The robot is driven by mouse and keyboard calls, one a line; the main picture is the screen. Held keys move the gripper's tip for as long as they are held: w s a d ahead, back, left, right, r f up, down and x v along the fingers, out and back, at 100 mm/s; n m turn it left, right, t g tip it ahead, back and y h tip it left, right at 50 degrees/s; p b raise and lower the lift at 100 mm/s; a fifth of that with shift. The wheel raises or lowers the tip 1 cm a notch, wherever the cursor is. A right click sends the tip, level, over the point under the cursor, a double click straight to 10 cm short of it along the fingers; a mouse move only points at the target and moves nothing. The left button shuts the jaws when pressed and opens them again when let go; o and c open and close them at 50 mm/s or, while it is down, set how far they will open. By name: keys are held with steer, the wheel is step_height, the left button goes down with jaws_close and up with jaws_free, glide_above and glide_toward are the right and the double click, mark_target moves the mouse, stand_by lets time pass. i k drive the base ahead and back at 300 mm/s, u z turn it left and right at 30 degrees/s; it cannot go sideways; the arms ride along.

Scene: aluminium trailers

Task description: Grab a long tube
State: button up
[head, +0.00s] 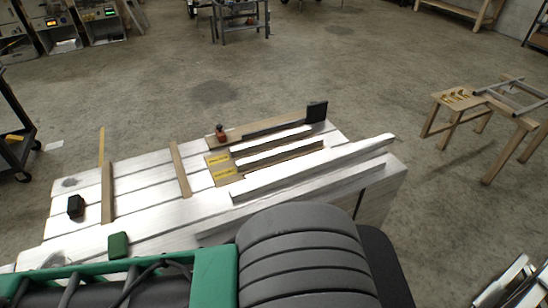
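A long pale metal tube or bar (318,168) lies along the right side of a white slatted bench top (150,190). Two shorter bright bars, an upper one (270,139) and a lower one (280,153), lie side by side on a brown board (222,181) with yellow labels at its left end. They look like tubes, but their ends are too small to tell. My gripper is not in view, so its state and any hold are hidden.
A long wooden strip with a red-orange tool (222,132) and a dark block (317,110) lie behind the bars. A black block (76,206) and green block (118,245) sit at left. A wooden table (460,100) stands right; open floor lies behind.

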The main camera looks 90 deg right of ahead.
mark_target(245, 191)
steer(key=u, duration=0.45)
steer(key=k, duration=1.2)
steer(key=z, duration=1.25)
